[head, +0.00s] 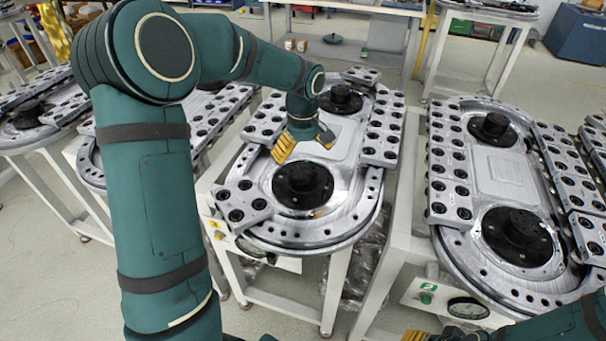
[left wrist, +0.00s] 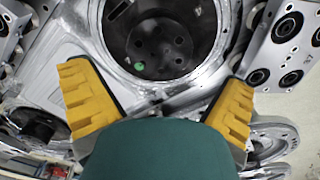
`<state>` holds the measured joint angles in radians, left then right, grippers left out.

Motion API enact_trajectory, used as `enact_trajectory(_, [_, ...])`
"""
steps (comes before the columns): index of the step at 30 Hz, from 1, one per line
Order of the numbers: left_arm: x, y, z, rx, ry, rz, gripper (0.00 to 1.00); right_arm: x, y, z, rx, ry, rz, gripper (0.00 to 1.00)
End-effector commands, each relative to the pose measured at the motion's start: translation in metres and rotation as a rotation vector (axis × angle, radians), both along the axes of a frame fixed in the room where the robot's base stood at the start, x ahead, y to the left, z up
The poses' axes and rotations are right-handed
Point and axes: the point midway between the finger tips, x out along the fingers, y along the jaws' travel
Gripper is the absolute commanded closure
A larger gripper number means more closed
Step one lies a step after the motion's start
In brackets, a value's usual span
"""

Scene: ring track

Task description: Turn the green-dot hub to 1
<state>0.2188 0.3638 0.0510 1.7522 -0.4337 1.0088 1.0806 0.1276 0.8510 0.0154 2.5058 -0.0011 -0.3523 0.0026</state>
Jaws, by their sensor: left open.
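The middle ring track (head: 341,203) carries a black near hub (head: 302,187) and a black far hub (head: 340,97). My left gripper (head: 306,143) is open over the plate between them, with its yellow fingers spread. In the left wrist view, a black hub (left wrist: 165,45) with a green dot (left wrist: 138,66) lies just ahead of my left gripper (left wrist: 158,88), with nothing between the fingers. I cannot tell which hub in the head view carries this dot. My right gripper (head: 416,336) shows only a yellow fingertip at the bottom edge.
A second ring track (head: 505,170) with two black hubs stands to the right, and more stand to the left. Drilled grey blocks (head: 243,205) line the middle track's rim. A gauge (head: 467,308) sits on the right stand's front.

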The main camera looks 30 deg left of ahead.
Motion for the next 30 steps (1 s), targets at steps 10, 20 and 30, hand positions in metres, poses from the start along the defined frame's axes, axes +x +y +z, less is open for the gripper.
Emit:
enact_trajectory(10, [0.000, 0.000, -0.056, -0.001, 0.001, 0.000, 0.00, 0.003, 0.000, -0.014, -0.001, -0.006, -0.001, 0.53])
enact_trajectory(20, [0.000, 0.000, -0.065, -0.001, -0.001, 0.000, 0.00, 0.003, 0.000, -0.015, -0.001, -0.008, -0.002, 0.53])
enact_trajectory(30, [0.000, 0.000, -0.064, -0.001, -0.001, 0.000, 0.53, 0.003, 0.000, -0.015, -0.001, -0.008, -0.002, 0.53])
